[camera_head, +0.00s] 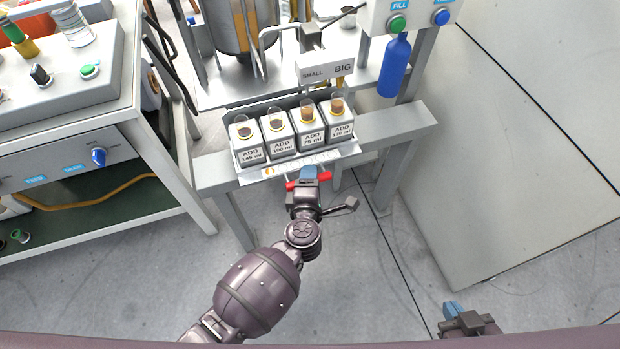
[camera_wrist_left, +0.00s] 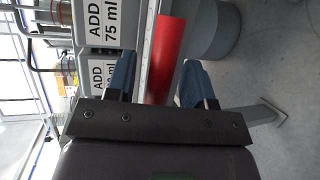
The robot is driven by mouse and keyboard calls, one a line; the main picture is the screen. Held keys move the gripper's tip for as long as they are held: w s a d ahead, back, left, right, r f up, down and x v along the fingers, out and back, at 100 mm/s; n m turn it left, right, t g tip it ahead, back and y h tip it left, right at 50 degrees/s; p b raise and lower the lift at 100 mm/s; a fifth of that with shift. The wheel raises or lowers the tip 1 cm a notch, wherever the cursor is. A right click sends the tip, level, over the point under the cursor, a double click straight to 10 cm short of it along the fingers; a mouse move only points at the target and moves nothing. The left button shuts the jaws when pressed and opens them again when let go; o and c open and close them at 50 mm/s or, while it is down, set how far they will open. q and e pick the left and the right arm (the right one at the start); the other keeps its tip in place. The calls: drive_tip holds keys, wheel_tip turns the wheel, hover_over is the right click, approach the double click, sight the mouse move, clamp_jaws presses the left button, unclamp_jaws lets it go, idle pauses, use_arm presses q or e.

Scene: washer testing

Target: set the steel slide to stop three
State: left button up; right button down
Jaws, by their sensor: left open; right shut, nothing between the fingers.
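A steel slide (camera_head: 345,153) runs along the front of the row of labelled cups; the small marks on it are too small to read. A red bar handle (camera_head: 325,176) sticks out at its front, and it also shows in the left wrist view (camera_wrist_left: 165,55). My left gripper (camera_head: 308,174) is open in front of the slide. In the left wrist view the red bar lies between its two blue fingers, with gaps on both sides. My right gripper (camera_head: 454,309) is shut and empty, low at the right, far from the slide.
Several cups in grey holders (camera_head: 281,144) read ADD with ml amounts. A SMALL/BIG sign (camera_head: 325,71) stands behind them. A blue bottle (camera_head: 394,68) hangs at right. A bench with knobs (camera_head: 70,150) stands at left. The floor in front is clear.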

use_arm(q)
clamp_jaws()
idle(0.3)
